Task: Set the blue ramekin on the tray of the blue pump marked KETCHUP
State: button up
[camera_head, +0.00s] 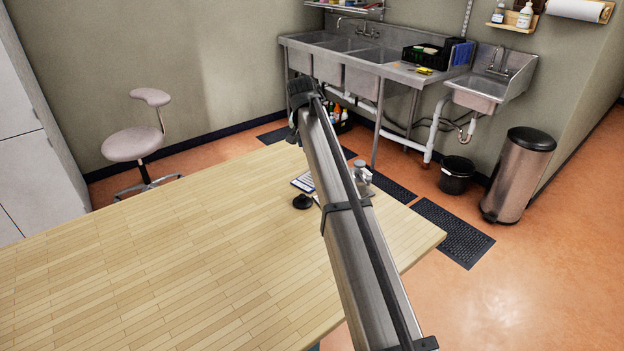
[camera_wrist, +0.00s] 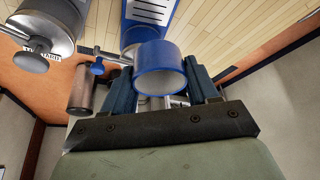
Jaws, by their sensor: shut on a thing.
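The blue ramekin (camera_wrist: 160,56) is between the two dark fingers of my gripper (camera_wrist: 158,78) in the wrist view, with its pale open side facing the camera. My gripper is shut on it. A blue pump with a slotted tray (camera_wrist: 152,13) shows just beyond the ramekin, partly covered by it. A blue knob (camera_wrist: 97,68) on a metal arm stands to its left. I cannot read a KETCHUP label, and I cannot tell whether the ramekin touches the tray. In the head view my arm hides the ramekin and the gripper's fingers.
A grey metal pump (camera_wrist: 45,22), its label partly readable as ending in "TARD", stands at the left in the wrist view. In the head view a black knob (camera_head: 302,202) and a blue-and-white slotted piece (camera_head: 303,182) show beside my arm. The wooden table (camera_head: 170,260) is clear to the left.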

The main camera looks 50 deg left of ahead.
jog(key=shift+d+m+t+h, duration=0.15)
jog(key=shift+m+t+h, duration=0.2)
jog(key=shift+m, duration=0.85)
jog(key=shift+f, duration=5.05)
jog(key=shift+f, duration=0.15)
jog(key=o, duration=1.1)
jog(key=shift+c, duration=0.2)
jog(key=v, duration=1.2)
jog(key=shift+r, duration=0.2)
jog(key=shift+w, duration=0.1)
